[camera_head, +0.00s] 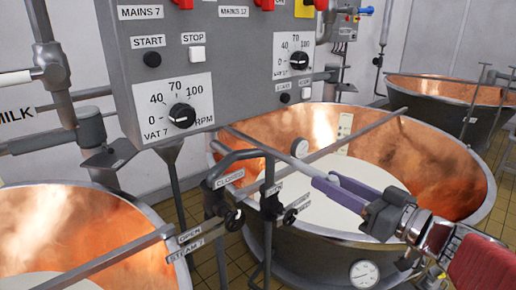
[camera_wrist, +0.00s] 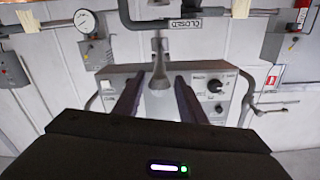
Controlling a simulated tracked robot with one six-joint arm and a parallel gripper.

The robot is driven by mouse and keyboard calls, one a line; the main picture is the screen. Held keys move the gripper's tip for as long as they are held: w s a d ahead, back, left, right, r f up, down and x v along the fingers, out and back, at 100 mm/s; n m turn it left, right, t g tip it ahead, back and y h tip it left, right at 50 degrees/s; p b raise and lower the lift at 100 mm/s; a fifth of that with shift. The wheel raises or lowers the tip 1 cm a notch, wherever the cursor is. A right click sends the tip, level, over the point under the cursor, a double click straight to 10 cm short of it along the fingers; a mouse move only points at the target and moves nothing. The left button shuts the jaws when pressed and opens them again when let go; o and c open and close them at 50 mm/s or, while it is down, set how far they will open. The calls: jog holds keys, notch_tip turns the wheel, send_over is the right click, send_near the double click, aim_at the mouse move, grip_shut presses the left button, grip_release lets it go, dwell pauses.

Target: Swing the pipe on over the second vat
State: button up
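A grey pipe (camera_head: 62,88) comes down beside a MILK label at the left. The middle copper vat (camera_head: 430,165) holds white liquid. My gripper (camera_head: 322,179) reaches in from the right over the middle vat. Its two purple fingers are apart in the wrist view (camera_wrist: 158,98), with nothing visibly held between them. A grey upright fitting (camera_wrist: 160,72) shows beyond the fingers, in the gap. I cannot tell from the wrist view whether it is part of the pipe.
A grey control panel (camera_head: 228,75) with dials hangs above, between the left and middle vats. Valve pipes with a CLOSED label (camera_head: 229,178) stand in front of the middle vat. A thin bar (camera_head: 365,132) crosses it. Another copper vat (camera_head: 450,92) stands at the back right.

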aim_at(302, 168)
jog(key=shift+x, duration=2.75)
grip_shut()
